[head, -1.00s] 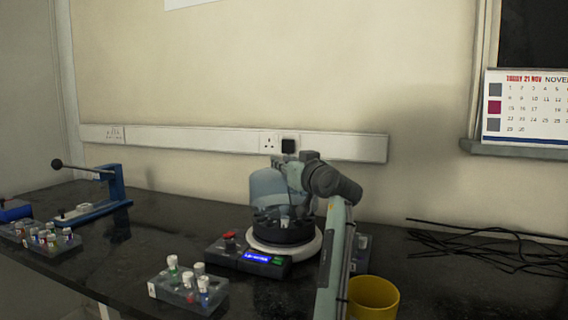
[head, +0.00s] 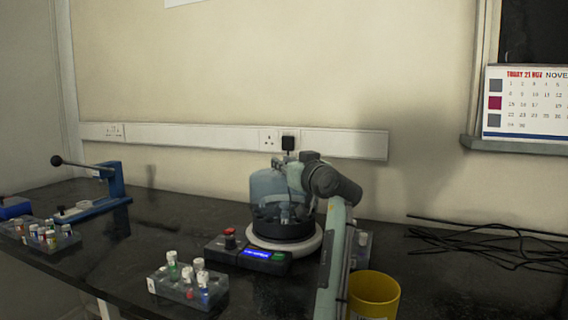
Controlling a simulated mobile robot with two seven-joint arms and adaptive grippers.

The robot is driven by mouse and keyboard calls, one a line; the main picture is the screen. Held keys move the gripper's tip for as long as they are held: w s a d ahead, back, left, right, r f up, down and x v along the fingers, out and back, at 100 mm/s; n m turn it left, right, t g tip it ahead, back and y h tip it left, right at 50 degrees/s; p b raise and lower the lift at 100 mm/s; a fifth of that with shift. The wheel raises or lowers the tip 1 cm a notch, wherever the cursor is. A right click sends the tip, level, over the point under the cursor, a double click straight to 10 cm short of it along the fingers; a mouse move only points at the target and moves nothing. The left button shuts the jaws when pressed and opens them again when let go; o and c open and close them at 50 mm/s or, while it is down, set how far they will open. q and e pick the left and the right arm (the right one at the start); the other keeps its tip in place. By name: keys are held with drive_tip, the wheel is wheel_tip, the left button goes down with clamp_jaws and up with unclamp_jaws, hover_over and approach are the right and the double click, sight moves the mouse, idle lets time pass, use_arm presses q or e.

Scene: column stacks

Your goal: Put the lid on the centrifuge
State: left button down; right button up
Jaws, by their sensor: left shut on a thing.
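The centrifuge has a dark round rotor bowl with a white rim (head: 262,243) and a control panel with a lit blue display on its front. My arm's wrist hides part of the lid's right side, and the fingertips are hard to make out. My right gripper is not in view.
A rack of capped vials (head: 188,288) stands left of the centrifuge, and another rack (head: 40,237) is at far left. A blue lever press (head: 98,200) stands behind it. A yellow cup (head: 373,297) is at front right. Black cables (head: 480,245) lie on the right.

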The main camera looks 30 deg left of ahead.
use_arm(q)
drive_tip(key=shift+s+f+b, duration=0.1)
drive_tip(key=shift+f+b, duration=0.7)
drive_tip(key=shift+f, duration=0.2)
drive_tip(key=c, duration=1.6)
unclamp_jaws()
drive_tip(key=o, duration=0.4)
drive_tip(key=shift+f, duration=0.1)
drive_tip(key=o, duration=0.5)
drive_tip(key=shift+c, duration=0.2)
drive_tip(key=shift+r+p, duration=0.55)
drive_tip(key=shift+r, duration=0.05)
drive_tip(key=shift+r+p, duration=1.45)
drive_tip(key=shift+r, duration=1.1)
